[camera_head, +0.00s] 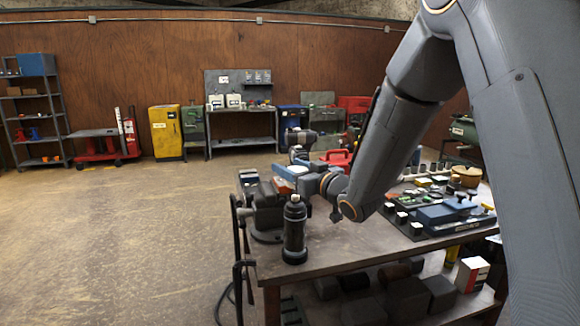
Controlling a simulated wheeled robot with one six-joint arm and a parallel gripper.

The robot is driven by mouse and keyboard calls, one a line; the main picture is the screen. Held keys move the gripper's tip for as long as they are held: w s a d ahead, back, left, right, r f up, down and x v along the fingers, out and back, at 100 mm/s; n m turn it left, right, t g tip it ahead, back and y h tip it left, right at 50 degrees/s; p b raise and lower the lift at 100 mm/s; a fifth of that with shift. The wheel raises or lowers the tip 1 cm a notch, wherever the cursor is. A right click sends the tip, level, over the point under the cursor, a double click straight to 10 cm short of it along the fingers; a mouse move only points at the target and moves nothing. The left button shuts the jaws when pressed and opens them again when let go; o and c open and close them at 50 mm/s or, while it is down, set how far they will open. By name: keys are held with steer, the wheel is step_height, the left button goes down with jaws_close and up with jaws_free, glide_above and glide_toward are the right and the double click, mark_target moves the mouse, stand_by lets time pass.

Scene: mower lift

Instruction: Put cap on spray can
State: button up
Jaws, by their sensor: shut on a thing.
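A dark spray can (295,234) stands upright near the front left corner of the workbench, with a narrower top. My gripper (308,186) is at the end of my arm, which reaches in from the upper right. It is just behind and to the right of the can's top in the picture. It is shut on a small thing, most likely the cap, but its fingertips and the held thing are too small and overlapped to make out. I cannot tell whether the held thing touches the can.
A dark vise (264,211) sits left of the can at the workbench (345,250) edge. A blue-and-white item (290,171) lies behind. Dark blue tool trays (447,214) and several small parts fill the right. Some bare tabletop lies right of the can. Floor is open at left.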

mark_target(289, 185)
steer(key=shift+s+a+f+b, duration=0.15)
steer(key=shift+f+b, duration=0.25)
steer(key=shift+f, duration=0.25)
steer(key=shift+w+a+f+b, duration=0.15)
steer(key=shift+f+b, duration=0.2)
steer(key=shift+f, duration=0.25)
steer(key=shift+s+d+f+b, duration=0.1)
steer(key=shift+f+b, duration=0.85)
steer(key=shift+f, duration=0.65)
steer(key=shift+r, duration=0.15)
steer(key=shift+r, duration=0.35)
steer(key=shift+r+p, duration=0.4)
stand_by(0.7)
steer(key=shift+r, duration=0.4)
steer(key=shift+r+p, duration=0.25)
steer(key=shift+p, duration=0.1)
stand_by(0.7)
